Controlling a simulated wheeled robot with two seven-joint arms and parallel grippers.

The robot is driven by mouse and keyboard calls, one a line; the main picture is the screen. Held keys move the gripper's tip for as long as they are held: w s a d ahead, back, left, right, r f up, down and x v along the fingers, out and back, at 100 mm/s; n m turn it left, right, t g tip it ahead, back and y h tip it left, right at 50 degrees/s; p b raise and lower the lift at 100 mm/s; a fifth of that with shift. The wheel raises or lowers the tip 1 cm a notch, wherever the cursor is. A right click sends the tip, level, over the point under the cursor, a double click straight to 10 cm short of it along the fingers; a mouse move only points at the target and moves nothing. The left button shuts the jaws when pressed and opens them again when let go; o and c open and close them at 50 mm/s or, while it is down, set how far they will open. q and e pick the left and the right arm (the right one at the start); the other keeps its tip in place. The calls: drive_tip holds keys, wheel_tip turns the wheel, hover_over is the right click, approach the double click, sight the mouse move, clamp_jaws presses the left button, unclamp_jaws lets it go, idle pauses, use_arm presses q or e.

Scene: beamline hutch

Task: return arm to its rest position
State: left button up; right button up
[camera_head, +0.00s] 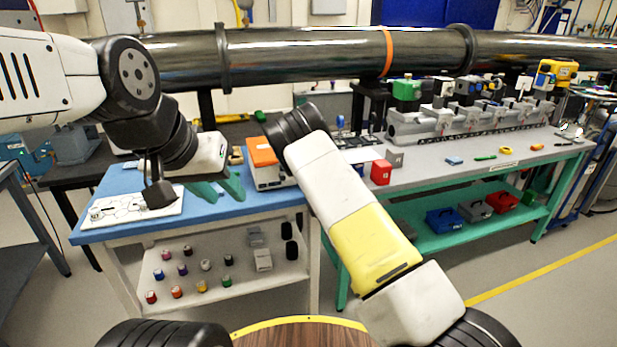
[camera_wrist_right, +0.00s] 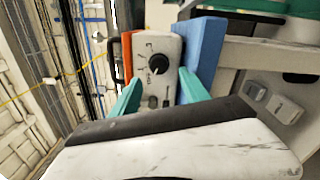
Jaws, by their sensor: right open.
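My left arm comes in from the left, and its left gripper (camera_head: 218,190) points down over the blue-topped bench (camera_head: 255,205). Its teal fingers are apart with nothing seen between them. My right arm rises from the bottom across the middle of the head view, where its gripper is hidden. In the right wrist view my right gripper (camera_wrist_right: 160,92) is open. Beyond and between its teal fingers is an orange and white box with a black knob (camera_wrist_right: 158,62); I cannot tell the gap. The box also shows in the head view (camera_head: 263,155), partly behind my right arm.
A white hexagon-patterned plate (camera_head: 131,207) lies on the bench's left end. Several small coloured bottles stand on the lower shelf (camera_head: 215,290). A long dark pipe (camera_head: 300,52) runs behind. A grey-topped bench (camera_head: 450,170) stands to the right, with a small red box (camera_head: 381,172). Floor is clear at lower right.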

drive_tip(key=shift+v, duration=1.1)
drive_tip(key=d+r+m+g+h, duration=0.2)
drive_tip(key=d+r+m+h, duration=0.3)
drive_tip(key=d+r+m, duration=0.35)
drive_tip(key=s+d+r+m+g, duration=0.2)
drive_tip(key=s+r+m+g, duration=0.1)
drive_tip(key=s+r+m, duration=0.5)
drive_tip(key=s+d+r+m+g, duration=0.1)
drive_tip(key=s+r+m+g, duration=0.2)
drive_tip(key=s, duration=1.2)
drive_tip(key=s+d+r+m+g+y, duration=0.1)
drive_tip(key=s+r+m+g, duration=0.2)
drive_tip(key=s, duration=1.3)
wheel_tip(320, 180, up, 4)
drive_tip(key=shift+s+f+m+y, duration=0.15)
drive_tip(key=shift+m+y, duration=0.15)
drive_tip(key=shift+m, duration=0.55)
